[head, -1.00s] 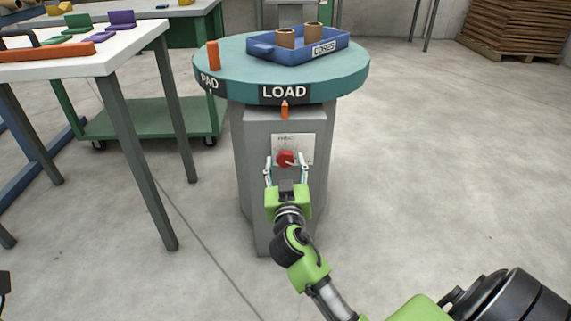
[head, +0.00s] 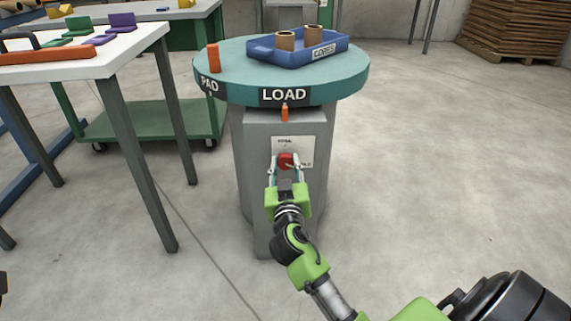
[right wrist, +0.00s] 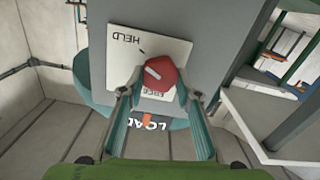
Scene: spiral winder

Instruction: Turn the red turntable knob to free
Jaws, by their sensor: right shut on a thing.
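The red turntable knob (head: 286,160) is on a pale plate (head: 306,147) on the front of the grey pedestal. My right gripper (head: 285,164) is shut on the knob, one finger on each side. In the right wrist view the knob (right wrist: 161,73) sits between the fingers. Its white pointer line slants to the upper left there. The plate (right wrist: 122,43) shows the word HELD upside down at upper left, and FREE partly hidden below the knob. Above, the teal turntable (head: 225,57) has its LOAD label facing front, over an orange pointer (head: 285,113).
A blue tray (head: 273,54) marked CORES holds two brown cores on the turntable, with an orange peg (head: 213,57) to its left. A white table (head: 118,47) and a green cart (head: 150,123) stand at left.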

